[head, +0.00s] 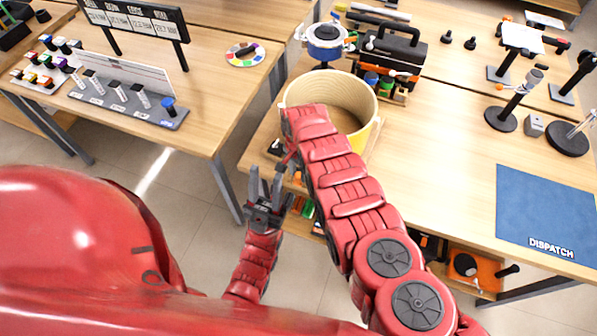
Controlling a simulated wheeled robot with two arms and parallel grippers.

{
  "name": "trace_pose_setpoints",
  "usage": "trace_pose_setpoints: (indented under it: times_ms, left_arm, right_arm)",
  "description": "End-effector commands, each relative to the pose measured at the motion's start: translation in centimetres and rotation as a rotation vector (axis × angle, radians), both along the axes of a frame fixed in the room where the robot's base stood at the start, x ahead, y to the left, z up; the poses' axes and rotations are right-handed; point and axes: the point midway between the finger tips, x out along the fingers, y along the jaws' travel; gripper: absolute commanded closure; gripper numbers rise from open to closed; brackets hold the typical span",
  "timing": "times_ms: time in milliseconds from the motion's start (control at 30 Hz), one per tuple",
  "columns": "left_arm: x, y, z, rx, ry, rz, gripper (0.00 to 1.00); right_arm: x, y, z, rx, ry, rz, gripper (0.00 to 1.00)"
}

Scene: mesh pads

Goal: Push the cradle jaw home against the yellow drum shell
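The yellow drum shell (357,93) stands open-topped near the left edge of the right-hand bench. My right arm reaches up across its front and covers part of its rim and wall. The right gripper's fingers are hidden behind that arm, so I cannot see what they touch. My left gripper (266,180) points up below and left of the drum, off the bench's left edge. Its two dark fingers are apart with nothing between them. I cannot make out the cradle jaw; the foot of the drum is largely hidden by my arm.
A blue dispatch mat (545,215) lies at the right. Black stands (502,117) are at the back right. A floor gap separates the left bench (215,95). Bench surface right of the drum is clear.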

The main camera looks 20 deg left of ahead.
Motion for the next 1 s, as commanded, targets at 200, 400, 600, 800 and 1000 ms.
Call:
trace_pose_setpoints:
  times_ms: [200,400,600,800,1000]
  left_arm:
    - [0.0,0.0,0.0,0.0,0.0,0.0,0.6]
    - [0.0,0.0,0.0,0.0,0.0,0.0,0.6]
    - [0.0,0.0,0.0,0.0,0.0,0.0,0.6]
    - [0.0,0.0,0.0,0.0,0.0,0.0,0.6]
    - [0.0,0.0,0.0,0.0,0.0,0.0,0.6]
  right_arm:
    - [0.0,0.0,-0.01,0.0,0.0,0.0,1.0]
    - [0.0,0.01,0.0,0.0,0.0,0.0,1.0]
    - [0.0,0.01,0.0,0.0,0.0,0.0,1.0]
    - [-0.01,0.01,0.0,0.0,0.0,0.0,1.0]
    - [0.0,0.01,0.0,0.0,0.0,0.0,1.0]
